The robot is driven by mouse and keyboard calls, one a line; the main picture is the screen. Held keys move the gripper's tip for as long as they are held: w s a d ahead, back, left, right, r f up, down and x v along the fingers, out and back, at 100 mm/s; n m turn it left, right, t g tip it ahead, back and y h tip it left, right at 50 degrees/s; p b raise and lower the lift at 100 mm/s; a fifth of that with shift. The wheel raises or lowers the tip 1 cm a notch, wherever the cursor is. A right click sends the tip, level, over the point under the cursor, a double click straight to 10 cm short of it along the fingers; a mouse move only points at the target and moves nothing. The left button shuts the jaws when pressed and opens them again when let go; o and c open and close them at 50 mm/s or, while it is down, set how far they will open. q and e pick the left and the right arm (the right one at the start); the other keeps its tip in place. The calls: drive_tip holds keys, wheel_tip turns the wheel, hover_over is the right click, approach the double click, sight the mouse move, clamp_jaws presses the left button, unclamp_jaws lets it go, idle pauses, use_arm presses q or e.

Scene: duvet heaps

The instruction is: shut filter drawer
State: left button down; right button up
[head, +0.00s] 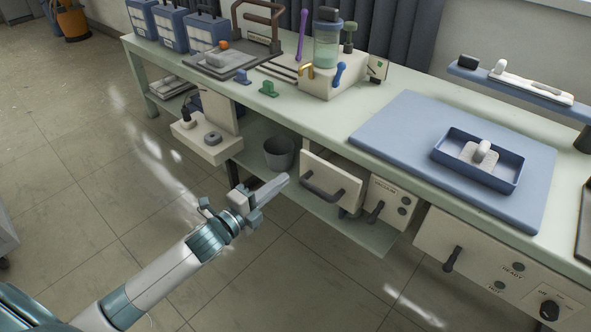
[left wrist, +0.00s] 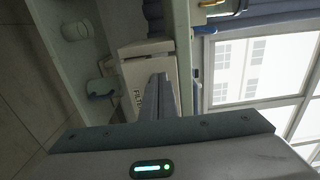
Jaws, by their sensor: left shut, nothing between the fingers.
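The filter drawer (head: 338,178) is a cream box front with a dark bar handle (head: 322,190), under the bench's front edge in the head view. It appears to stand out from the bench. My right gripper is not in view.
A grey cup (head: 279,153) stands on the lower shelf left of the drawer. A vacuum panel (head: 391,203) with a dark handle sits just right of it. The bench top (head: 318,124) above carries a blue mat (head: 415,125). The floor in front is clear.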

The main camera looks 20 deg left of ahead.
sight(304, 163)
use_arm(q)
drive_tip(key=shift+x, duration=3.35)
drive_tip(key=shift+w, duration=0.1)
drive_tip(key=x, duration=0.3)
drive_tip(key=shift+w+d, duration=0.15)
drive_tip(key=shift+w, duration=0.25)
drive_tip(key=shift+s, duration=0.15)
drive_tip(key=shift+s+f, duration=0.1)
drive_tip(key=shift+s, duration=0.05)
